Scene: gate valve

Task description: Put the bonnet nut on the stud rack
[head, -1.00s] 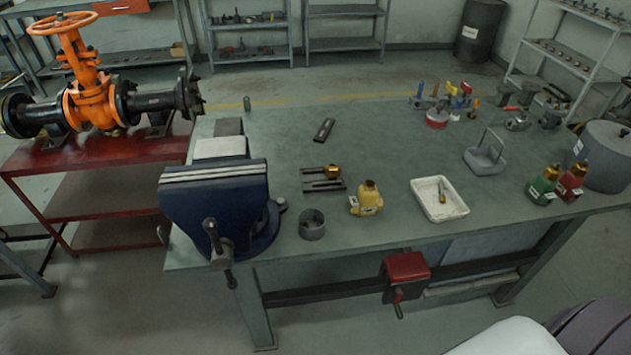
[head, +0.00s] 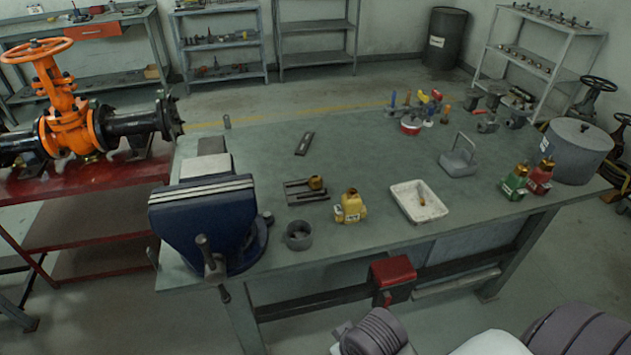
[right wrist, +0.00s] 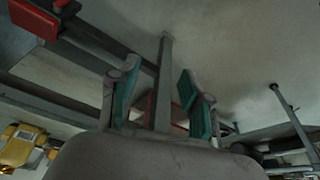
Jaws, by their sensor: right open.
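A small brass piece that looks like the bonnet nut (head: 316,183) sits at the right end of a dark slotted rack (head: 297,198) on the bench. I cannot tell whether this is the stud rack or whether the nut is on a stud. Another small brass-coloured piece (head: 422,200) lies in the white tray (head: 405,207). My right gripper (right wrist: 160,90) is open in the right wrist view, with nothing between its teal-padded fingers. It is away from the brass pieces, below the bench's front edge. My left gripper is not in view.
A blue vise (head: 205,225) stands at the bench's left end. A red box (head: 392,270) hangs under the front edge.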

